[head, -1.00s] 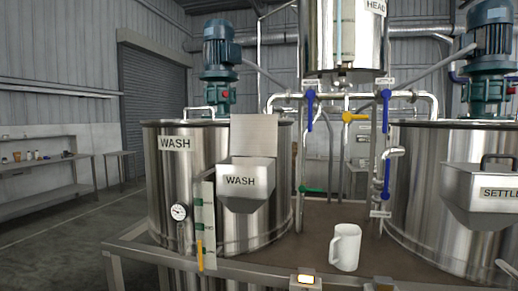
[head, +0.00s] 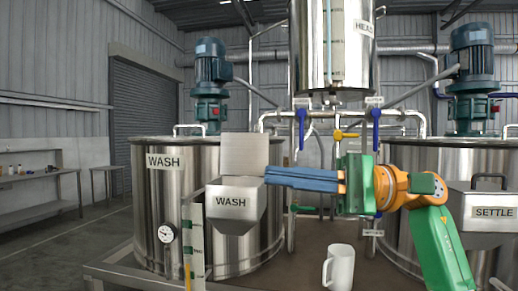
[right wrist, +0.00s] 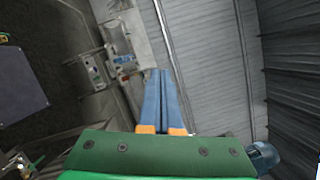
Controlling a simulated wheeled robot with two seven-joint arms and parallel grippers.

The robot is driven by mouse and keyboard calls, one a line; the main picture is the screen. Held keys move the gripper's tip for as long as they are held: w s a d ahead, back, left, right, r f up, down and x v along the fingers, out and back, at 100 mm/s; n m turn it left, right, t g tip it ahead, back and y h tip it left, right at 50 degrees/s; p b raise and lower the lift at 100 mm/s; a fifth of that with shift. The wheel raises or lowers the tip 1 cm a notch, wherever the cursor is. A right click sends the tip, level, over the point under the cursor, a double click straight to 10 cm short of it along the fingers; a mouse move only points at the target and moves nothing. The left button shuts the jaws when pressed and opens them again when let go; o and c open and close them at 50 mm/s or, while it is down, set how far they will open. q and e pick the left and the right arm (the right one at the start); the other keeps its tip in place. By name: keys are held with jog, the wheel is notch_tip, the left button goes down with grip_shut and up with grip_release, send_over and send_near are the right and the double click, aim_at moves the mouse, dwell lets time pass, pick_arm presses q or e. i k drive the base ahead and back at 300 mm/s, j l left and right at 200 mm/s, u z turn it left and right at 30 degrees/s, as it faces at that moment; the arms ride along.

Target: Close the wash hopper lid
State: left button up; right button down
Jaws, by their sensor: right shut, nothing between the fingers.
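The wash hopper (head: 233,218) is a steel box labelled WASH on the front of the left tank. Its lid (head: 244,152) stands upright at the back of the hopper, so the hopper is open. My right gripper (head: 270,174) comes in from the right with its blue fingers together and empty. In the head view its tips are by the lid's lower right corner, at the hopper's right rim; I cannot tell whether they touch. The shut fingers also show in the right wrist view (right wrist: 160,74). My left gripper is not in view.
The wash tank (head: 150,205) is behind the hopper. A white jug (head: 341,267) stands on the deck below my right arm. Pipes with blue valve handles (head: 301,128) rise behind the arm. The settle hopper (head: 485,212) is at the right.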

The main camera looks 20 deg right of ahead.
aim_at(242, 154)
jog(key=i+l, duration=1)
jog(key=i, duration=0.25)
